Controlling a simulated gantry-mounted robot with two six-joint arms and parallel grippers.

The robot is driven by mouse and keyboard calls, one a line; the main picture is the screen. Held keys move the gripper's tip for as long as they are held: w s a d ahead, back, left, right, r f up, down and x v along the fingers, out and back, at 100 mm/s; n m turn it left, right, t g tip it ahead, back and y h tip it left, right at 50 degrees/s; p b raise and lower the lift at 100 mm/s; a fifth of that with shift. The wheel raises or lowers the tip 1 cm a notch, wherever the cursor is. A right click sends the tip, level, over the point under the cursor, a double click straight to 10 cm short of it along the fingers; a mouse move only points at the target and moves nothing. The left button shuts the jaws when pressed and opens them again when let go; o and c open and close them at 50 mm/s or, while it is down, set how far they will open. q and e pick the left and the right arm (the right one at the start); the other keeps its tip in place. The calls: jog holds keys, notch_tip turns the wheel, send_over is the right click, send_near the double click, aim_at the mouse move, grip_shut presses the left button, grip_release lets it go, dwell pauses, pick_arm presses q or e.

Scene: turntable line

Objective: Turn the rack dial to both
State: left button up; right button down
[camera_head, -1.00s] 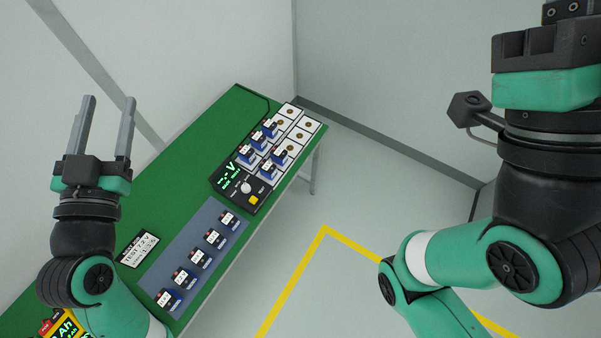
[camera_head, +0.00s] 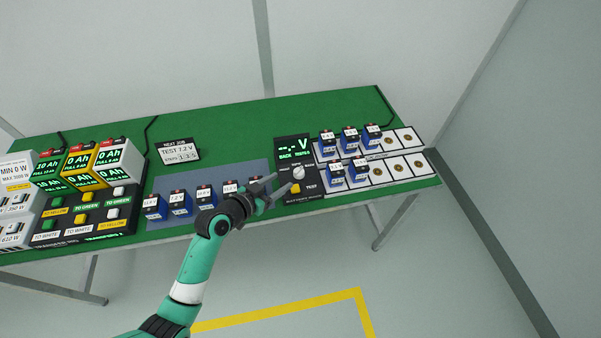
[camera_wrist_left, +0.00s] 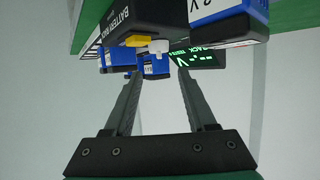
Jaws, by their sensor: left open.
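The rack dial (camera_head: 299,173) is a round white knob on the black battery tester (camera_head: 313,187), below a green-lit display (camera_head: 293,149). Small labels surround it; its pointer direction is too small to read. A yellow TEST button (camera_head: 296,188) sits just below it. My left gripper (camera_head: 285,184) is open and empty, its fingers pointing at the panel just left of the dial. In the left wrist view the white dial (camera_wrist_left: 158,46) shows beyond and between the open fingers (camera_wrist_left: 157,75), apart from them. My right gripper is out of view.
Right of the panel is a white rack (camera_head: 390,170) with several blue batteries and empty round-contact slots. A grey-blue mat (camera_head: 230,172) with several batteries lies left of it, partly behind my gripper.

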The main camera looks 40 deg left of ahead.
aim_at(298, 171)
pick_arm(q)
jog(key=b+x, duration=0.4)
jog(key=x, duration=0.6)
jog(key=shift+d, duration=0.1)
jog(key=shift+w, duration=0.25)
grip_shut()
